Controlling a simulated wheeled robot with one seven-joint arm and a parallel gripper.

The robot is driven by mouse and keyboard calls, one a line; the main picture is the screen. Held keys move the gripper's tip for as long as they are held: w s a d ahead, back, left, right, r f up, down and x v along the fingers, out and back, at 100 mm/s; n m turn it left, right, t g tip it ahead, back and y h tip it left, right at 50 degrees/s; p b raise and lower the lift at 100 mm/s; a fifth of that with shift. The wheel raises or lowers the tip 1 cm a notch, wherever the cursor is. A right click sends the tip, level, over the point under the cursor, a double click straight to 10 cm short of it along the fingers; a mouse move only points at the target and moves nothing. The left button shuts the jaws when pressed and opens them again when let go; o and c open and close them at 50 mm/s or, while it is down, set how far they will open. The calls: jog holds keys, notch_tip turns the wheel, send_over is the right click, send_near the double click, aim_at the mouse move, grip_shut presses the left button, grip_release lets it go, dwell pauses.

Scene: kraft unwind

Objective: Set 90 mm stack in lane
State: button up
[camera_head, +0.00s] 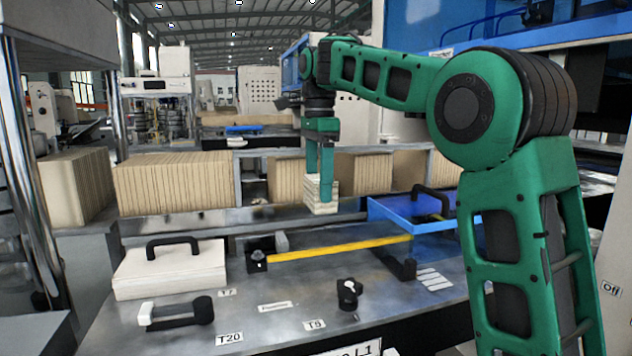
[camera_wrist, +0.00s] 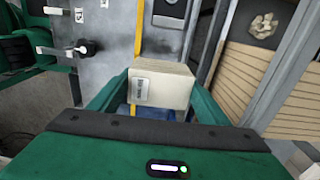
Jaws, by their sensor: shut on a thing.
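My green gripper (camera_head: 320,168) is shut on a pale cream stack (camera_head: 322,192) with banded sides. In the wrist view, the stack (camera_wrist: 172,82) sits between the two green fingers, with a small printed label on its near face. The stack is held roughly upright in front of the row of brown stacks (camera_head: 172,182); whether it touches the metal below cannot be told. A lane with a narrow gap (camera_head: 254,178) shows between metal dividers, left of my gripper. No size mark on the held stack can be read.
A yellow bar (camera_head: 340,248) crosses the metal bench (camera_head: 255,325). A blue tray (camera_head: 400,210) with a black handle lies right of the stack. A white block (camera_head: 170,270) with a black handle and black knobs (camera_head: 349,293) stand on the bench. My arm covers the right side.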

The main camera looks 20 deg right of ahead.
jog(key=shift+d+f, duration=0.25)
jog(key=shift+f, duration=5)
jog(key=o, duration=1.2)
